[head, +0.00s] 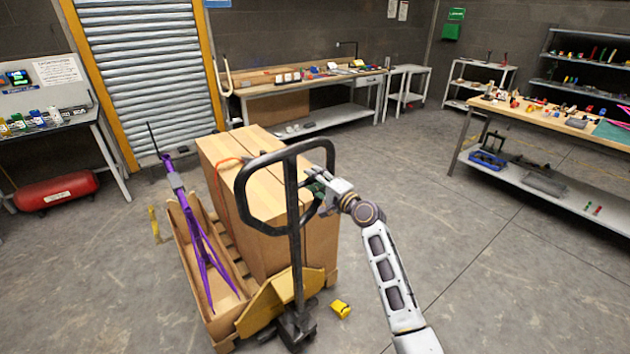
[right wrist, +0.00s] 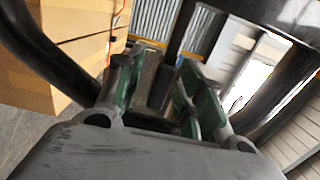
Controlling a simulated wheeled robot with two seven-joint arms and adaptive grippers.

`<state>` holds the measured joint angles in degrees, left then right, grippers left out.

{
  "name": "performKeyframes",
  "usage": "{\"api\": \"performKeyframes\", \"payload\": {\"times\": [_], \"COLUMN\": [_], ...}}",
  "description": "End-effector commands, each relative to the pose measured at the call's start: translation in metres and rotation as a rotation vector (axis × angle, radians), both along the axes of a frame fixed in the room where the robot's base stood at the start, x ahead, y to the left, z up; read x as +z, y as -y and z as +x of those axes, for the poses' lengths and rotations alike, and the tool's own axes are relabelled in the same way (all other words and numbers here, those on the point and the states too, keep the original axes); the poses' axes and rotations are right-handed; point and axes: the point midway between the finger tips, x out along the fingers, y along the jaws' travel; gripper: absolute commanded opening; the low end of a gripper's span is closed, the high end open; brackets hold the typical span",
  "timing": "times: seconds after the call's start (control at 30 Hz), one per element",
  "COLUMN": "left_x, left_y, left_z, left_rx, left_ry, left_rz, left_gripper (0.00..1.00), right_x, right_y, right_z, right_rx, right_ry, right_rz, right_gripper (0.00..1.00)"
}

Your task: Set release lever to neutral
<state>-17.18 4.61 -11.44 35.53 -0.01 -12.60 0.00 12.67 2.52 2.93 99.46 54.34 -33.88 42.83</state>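The pallet jack's black loop handle (head: 243,190) stands upright on its post in front of a boxed load in the head view. My right gripper (head: 318,188) is at the right side of this loop, its fingers pointing into it. In the right wrist view, the green-padded fingers (right wrist: 155,92) are apart, with a dark bar showing between or just beyond them. I cannot tell whether that bar is the release lever or part of the handle, nor whether it is touched. The lever's position cannot be made out. My left gripper is not in view.
Tall cardboard boxes (head: 266,250) stand on a pallet behind the handle. A small yellow object (head: 341,309) is on the floor. Workbenches line the back and right; the floor at right is clear.

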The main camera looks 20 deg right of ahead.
Motion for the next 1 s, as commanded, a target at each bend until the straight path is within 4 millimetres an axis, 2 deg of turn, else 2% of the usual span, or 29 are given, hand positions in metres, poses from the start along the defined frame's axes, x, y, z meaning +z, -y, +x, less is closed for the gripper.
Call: {"api": "performKeyframes", "payload": {"times": [0.1, 0.37, 1.0], "left_x": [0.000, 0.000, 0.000], "left_y": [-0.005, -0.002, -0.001], "left_z": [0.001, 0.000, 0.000], "left_rx": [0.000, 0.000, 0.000], "left_ry": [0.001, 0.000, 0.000], "left_rz": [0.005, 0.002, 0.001], "left_gripper": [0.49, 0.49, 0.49], "right_x": [0.000, 0.000, -0.001], "right_y": [0.000, 0.004, 0.029], "right_z": [0.000, -0.009, -0.065], "right_rx": [0.000, -0.001, -0.001], "right_ry": [0.001, 0.000, -0.001], "right_rz": [0.000, 0.001, -0.001], "right_gripper": [0.38, 0.38, 0.38]}}
